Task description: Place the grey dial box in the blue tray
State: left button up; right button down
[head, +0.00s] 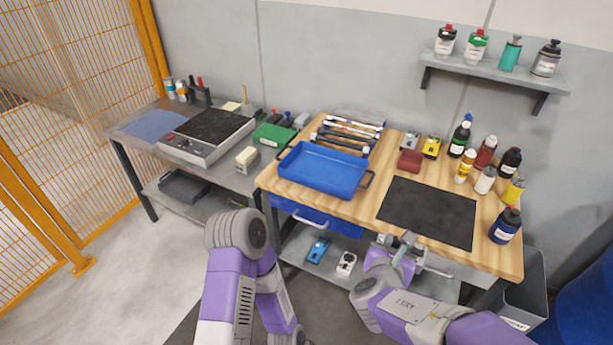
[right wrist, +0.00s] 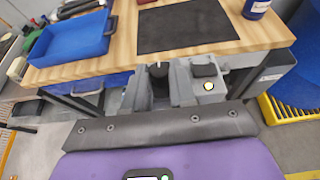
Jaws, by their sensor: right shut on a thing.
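The blue tray (head: 322,172) stands empty on the wooden bench top, left of the black mat. It also shows at the upper left of the right wrist view (right wrist: 72,38). My right gripper (head: 402,250) is in front of the bench's front edge, to the right of the tray and apart from it. It is shut on the grey dial box, whose black knob shows between the fingers in the right wrist view (right wrist: 158,70). The fingers hide part of the box. My left arm shows at the lower left of the head view, but its gripper is out of view.
A black mat (head: 428,212) lies on the bench right of the tray. Several bottles (head: 485,180) stand at the right end. Tools lie behind the tray. A dark red box (head: 410,161) sits behind the mat. A lower shelf holds a blue item (head: 318,250) and a white one (head: 346,264).

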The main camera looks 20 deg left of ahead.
aim_at(323, 168)
jog(key=u, duration=1.9)
jog(key=i, duration=1.4)
jog(key=z, duration=1.5)
